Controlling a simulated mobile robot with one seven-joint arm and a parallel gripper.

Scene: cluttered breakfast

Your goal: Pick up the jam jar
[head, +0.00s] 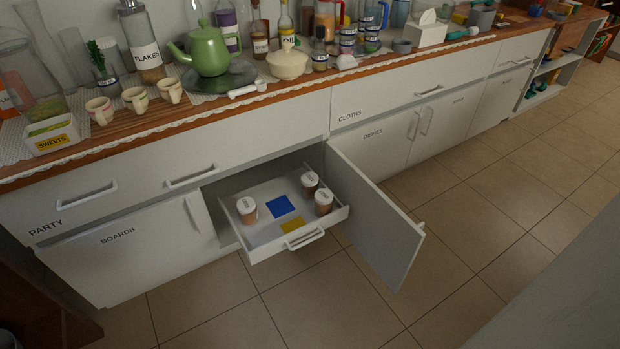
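I cannot tell for certain which jar is the jam jar; the labels are too small to read. Three brown jars with white lids stand in the pulled-out white drawer (268,246): a left jar (247,211), a back right jar (310,183) and a front right jar (323,202). On the counter, a jar with purple contents (228,30) stands behind the green teapot (208,52). Several small jars with blue and white labels (347,42) stand in a group further right. My gripper is not in view.
A blue square (280,206) and a yellow patch (297,225) lie in the drawer. The open cabinet door (375,220) juts out right of it. The wooden counter (180,116) is crowded at the back, with cups, a sweets box (52,135) and bottles. The tiled floor (500,200) is clear.

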